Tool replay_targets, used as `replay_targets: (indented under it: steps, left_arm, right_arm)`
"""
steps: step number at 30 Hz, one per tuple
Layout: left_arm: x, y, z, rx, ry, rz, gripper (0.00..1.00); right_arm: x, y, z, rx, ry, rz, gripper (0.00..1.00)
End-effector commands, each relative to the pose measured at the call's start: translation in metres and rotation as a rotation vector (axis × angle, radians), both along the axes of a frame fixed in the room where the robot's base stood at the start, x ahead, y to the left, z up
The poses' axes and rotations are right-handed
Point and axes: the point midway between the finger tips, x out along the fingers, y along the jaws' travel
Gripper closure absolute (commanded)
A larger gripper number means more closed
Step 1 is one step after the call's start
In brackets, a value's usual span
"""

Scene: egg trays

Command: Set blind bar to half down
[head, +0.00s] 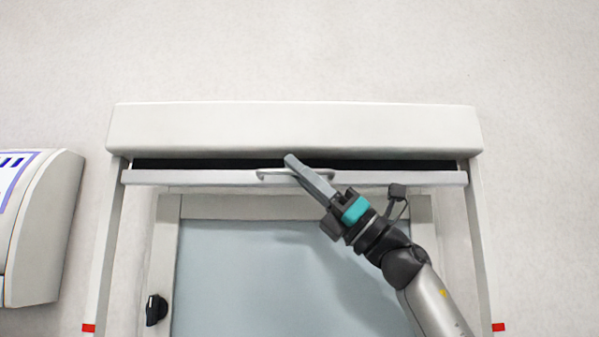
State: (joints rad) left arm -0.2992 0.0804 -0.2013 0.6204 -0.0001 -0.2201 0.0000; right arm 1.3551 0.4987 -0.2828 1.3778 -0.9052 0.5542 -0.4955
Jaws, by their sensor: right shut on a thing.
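The blind bar (400,178) is a long pale strip with a wire handle (268,178) at its middle. It hangs level just under the white blind housing (290,128), with a narrow dark band of blind (220,164) showing between them. My right gripper (292,163) comes up from the lower right and is shut on the handle. Its fingers cover the right part of the handle. Red marks sit on the side rails, one at the left (88,328) and one at the right (498,327), well below the bar. My left gripper is not in view.
A window with a pale frame (166,225) and blue-grey pane (230,275) lies behind and below the bar. A black knob (155,309) sits on its left side. A white wall unit (45,235) stands at the far left. The wall above is bare.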

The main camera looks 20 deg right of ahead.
Motion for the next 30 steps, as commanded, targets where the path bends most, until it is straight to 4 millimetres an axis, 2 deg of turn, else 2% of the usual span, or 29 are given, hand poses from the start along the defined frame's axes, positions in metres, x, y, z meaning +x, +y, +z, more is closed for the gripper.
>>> replay_targets:
  steps: [8,14,20,30]
  left_arm:
    - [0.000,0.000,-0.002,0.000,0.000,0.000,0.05]
    - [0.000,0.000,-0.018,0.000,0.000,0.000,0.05]
    - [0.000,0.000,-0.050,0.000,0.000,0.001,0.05]
    - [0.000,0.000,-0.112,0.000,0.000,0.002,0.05]
  right_arm:
    - [0.000,-0.001,-0.002,0.002,-0.001,-0.001,1.00]
    - [0.000,0.000,-0.025,0.001,0.001,0.000,1.00]
    - [0.001,0.000,-0.069,0.001,0.003,0.000,1.00]
    - [0.001,0.000,-0.157,0.001,0.003,0.000,1.00]
